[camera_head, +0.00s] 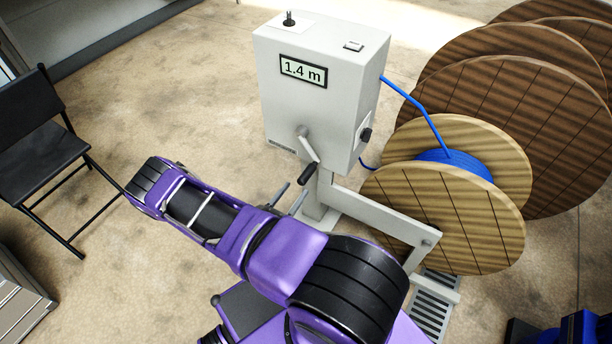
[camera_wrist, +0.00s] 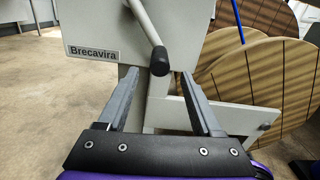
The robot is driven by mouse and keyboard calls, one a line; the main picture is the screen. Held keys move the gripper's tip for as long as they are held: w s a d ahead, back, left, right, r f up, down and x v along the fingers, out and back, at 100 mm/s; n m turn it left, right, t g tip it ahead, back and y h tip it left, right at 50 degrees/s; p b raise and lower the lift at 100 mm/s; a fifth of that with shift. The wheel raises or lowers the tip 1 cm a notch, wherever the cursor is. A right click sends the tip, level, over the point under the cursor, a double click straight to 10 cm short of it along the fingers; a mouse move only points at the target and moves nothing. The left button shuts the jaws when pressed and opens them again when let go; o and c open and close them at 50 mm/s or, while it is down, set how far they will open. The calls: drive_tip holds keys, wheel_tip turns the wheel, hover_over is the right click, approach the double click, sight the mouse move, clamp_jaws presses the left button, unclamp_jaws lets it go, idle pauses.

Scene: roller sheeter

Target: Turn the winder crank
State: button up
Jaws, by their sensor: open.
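The winder is a light grey box (camera_head: 320,95) on a post, with a display reading 1.4 m. Its crank has a grey arm and a black handle (camera_head: 308,174) that hangs down to the right of the hub on the front face. In the wrist view the crank's black handle (camera_wrist: 159,61) shows end-on between and beyond my two fingers, apart from both as far as I can tell. My gripper (camera_head: 291,196) is open and empty, just below the handle in the head view; it also shows in the wrist view (camera_wrist: 160,85).
A wooden spool (camera_head: 445,215) with blue cable stands right of the post, its cable running up to the box. Larger brown reels (camera_head: 520,110) stand behind it. A black folding chair (camera_head: 40,130) is at left. A floor grate (camera_head: 432,305) lies below the spool.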

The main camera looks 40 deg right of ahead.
sight(306, 176)
drive_tip(key=x, duration=0.8)
drive_tip(key=shift+c, duration=0.4)
clamp_jaws()
idle(0.9)
